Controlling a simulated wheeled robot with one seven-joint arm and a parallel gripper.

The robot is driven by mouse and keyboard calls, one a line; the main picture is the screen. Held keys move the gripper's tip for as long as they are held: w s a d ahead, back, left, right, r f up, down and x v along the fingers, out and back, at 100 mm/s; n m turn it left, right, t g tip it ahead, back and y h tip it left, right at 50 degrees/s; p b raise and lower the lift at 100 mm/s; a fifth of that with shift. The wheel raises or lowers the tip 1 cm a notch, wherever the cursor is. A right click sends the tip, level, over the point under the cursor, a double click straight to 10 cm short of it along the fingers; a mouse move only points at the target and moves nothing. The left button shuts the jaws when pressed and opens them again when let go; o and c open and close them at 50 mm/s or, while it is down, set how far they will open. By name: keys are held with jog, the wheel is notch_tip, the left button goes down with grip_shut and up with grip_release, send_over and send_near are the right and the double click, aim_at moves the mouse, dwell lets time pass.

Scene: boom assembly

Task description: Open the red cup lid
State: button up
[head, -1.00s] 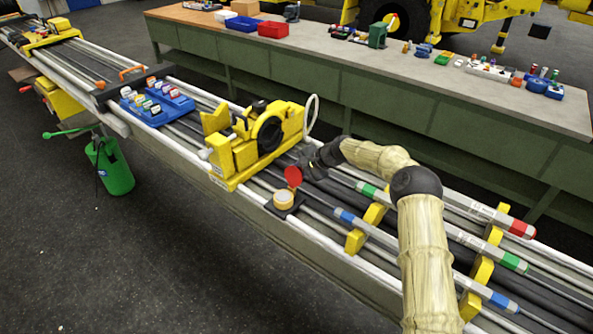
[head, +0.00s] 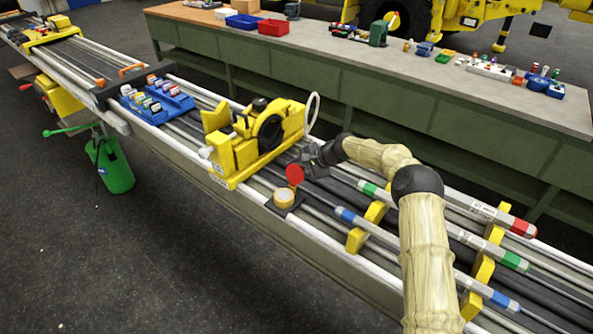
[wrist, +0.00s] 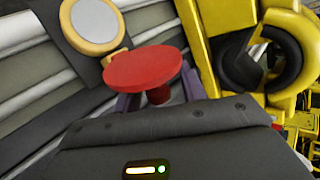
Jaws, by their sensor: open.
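The red lid (head: 294,175) stands up on edge beside a small round cup (head: 284,198) with a tan body and a yellow rim. In the wrist view the lid (wrist: 143,68) is a red disc with a short red stem behind it. The cup (wrist: 95,22) shows at the top left with a pale grey top, and the lid's disc is off that top. My gripper (head: 306,164) is just behind the lid. In the wrist view its dark purple fingers (wrist: 158,97) are apart on either side of the stem. The disc hides part of them, so contact cannot be told.
A yellow clamp machine (head: 255,143) stands close to the left of my gripper. Long rods on yellow holders (head: 357,238) lie to the right. A blue tray (head: 160,102) of small items is farther left. A green workbench (head: 380,88) runs behind.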

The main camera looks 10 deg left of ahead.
jog(key=b+v, duration=0.3)
jog(key=v, duration=1.4)
jog(key=s+d+n+h, duration=0.2)
jog(key=s+d, duration=0.3)
jog(key=s, duration=0.7)
jog(key=s+d+f+n+h+p, duration=0.1)
jog(key=s+d+h, duration=0.3)
jog(key=s, duration=0.8)
jog(key=s+d+f+n+h, duration=0.1)
jog(key=s+d+n+h, duration=0.2)
jog(key=s+d, duration=0.4)
jog(key=s+n, duration=0.1)
jog(key=s, duration=0.4)
jog(key=shift+d+f, duration=0.15)
jog(key=shift+c, duration=0.5)
